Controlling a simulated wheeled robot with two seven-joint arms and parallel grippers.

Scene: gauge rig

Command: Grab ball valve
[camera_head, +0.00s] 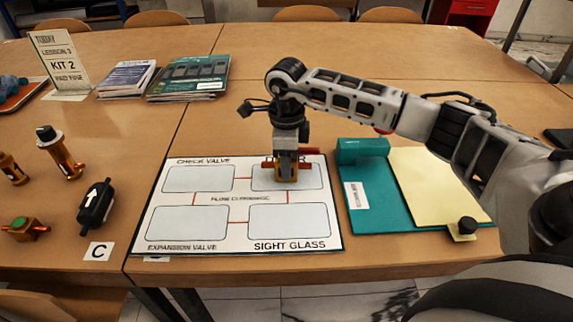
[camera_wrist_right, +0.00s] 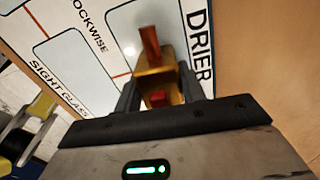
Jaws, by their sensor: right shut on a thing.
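My right gripper (camera_head: 287,172) is over the "DRIER" box of the white board (camera_head: 190,240), at its upper right. It is shut on the ball valve (camera_head: 268,165), a brass body with copper pipe stubs and a red part. In the right wrist view the brass ball valve (camera_wrist_right: 157,84) sits between the fingers of the right gripper (camera_wrist_right: 157,92), with a copper stub pointing away over the board. I cannot tell whether the valve touches the board. My left gripper is not in view.
Left of the board are a black cylinder with a white arrow (camera_head: 95,206), a brass fitting with a green top (camera_head: 25,229) and a tall brass valve (camera_head: 62,155). A teal folder (camera_head: 377,208) lies to the right. Booklets (camera_head: 190,77) and a sign (camera_head: 60,62) are behind. The other board boxes are empty.

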